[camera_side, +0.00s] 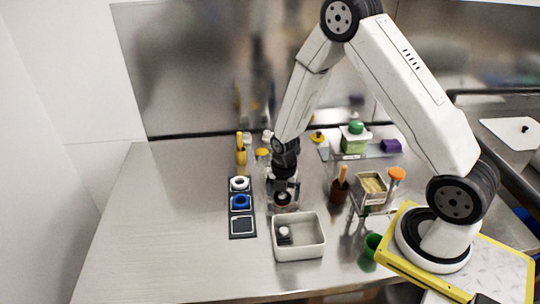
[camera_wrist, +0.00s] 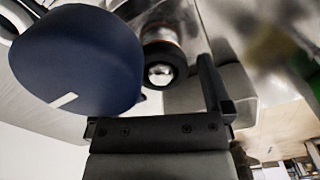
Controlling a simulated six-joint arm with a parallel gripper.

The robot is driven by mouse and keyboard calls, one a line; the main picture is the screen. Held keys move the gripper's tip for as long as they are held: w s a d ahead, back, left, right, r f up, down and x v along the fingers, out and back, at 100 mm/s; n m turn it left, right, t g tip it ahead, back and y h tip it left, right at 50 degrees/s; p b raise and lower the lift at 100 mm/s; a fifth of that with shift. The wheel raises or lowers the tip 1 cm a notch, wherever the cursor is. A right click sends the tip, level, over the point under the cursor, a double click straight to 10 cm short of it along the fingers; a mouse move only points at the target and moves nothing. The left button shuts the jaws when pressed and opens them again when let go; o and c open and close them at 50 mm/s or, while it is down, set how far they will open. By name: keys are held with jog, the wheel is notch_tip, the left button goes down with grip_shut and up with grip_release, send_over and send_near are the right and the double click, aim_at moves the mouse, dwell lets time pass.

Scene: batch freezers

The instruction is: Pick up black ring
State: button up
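A dark round piece that looks like the black ring (camera_side: 283,199) sits under my gripper (camera_side: 283,205) in the side view, partly hidden by it. In the wrist view, a black ring-shaped piece (camera_wrist: 163,66) with a shiny silver centre shows beyond my gripper (camera_wrist: 160,85). One finger stands at the right end of the gripper bar, to the right of this piece. A large dark blue rounded shape (camera_wrist: 75,60) hides the other finger's side. The fingers look spread, and I see no contact with the ring.
A dark tray (camera_side: 242,213) left of my gripper holds a white ring (camera_side: 239,184) and a blue ring (camera_side: 241,202). A pale bin (camera_side: 312,252) in front holds a small object (camera_side: 284,234). Bottles and a stand (camera_side: 371,187) crowd the right. The table's left is clear.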

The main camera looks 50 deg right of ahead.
jog(key=c, duration=1.1)
jog(key=shift+r, duration=0.15)
notch_tip(320, 180, up, 10)
dwell(0.6)
